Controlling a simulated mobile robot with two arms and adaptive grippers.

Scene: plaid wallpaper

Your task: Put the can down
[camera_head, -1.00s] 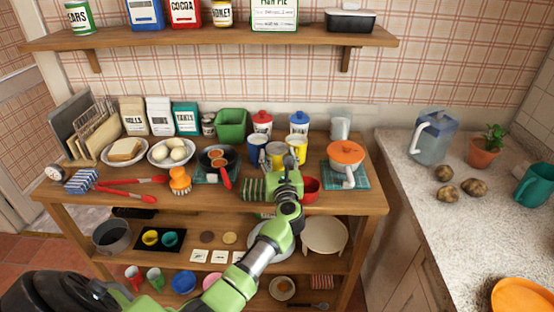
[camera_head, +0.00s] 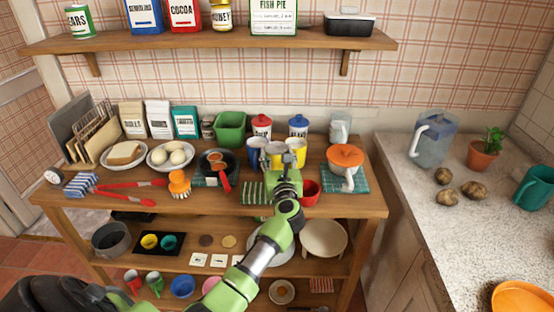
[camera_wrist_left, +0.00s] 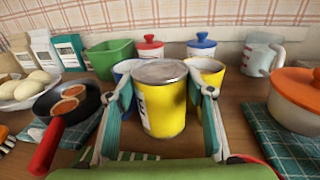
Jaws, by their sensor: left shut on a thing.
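The can is yellow with a plain metal top and dark print on its side; it fills the middle of the left wrist view (camera_wrist_left: 164,106). My left gripper (camera_head: 283,160) is shut on it, with one finger on each side. The can is upright over the wooden table, in front of a blue mug (camera_wrist_left: 126,68) and a yellow mug (camera_wrist_left: 210,72). In the head view my gripper partly hides it. I cannot tell whether its base touches the tabletop.
A pan (camera_head: 217,162) stands left of the can, an orange-lidded pot (camera_head: 345,156) right, and a red bowl (camera_head: 309,192) near the front edge. A striped green cloth (camera_head: 253,192) lies close by. Red and blue lidded jars (camera_wrist_left: 149,48) stand behind.

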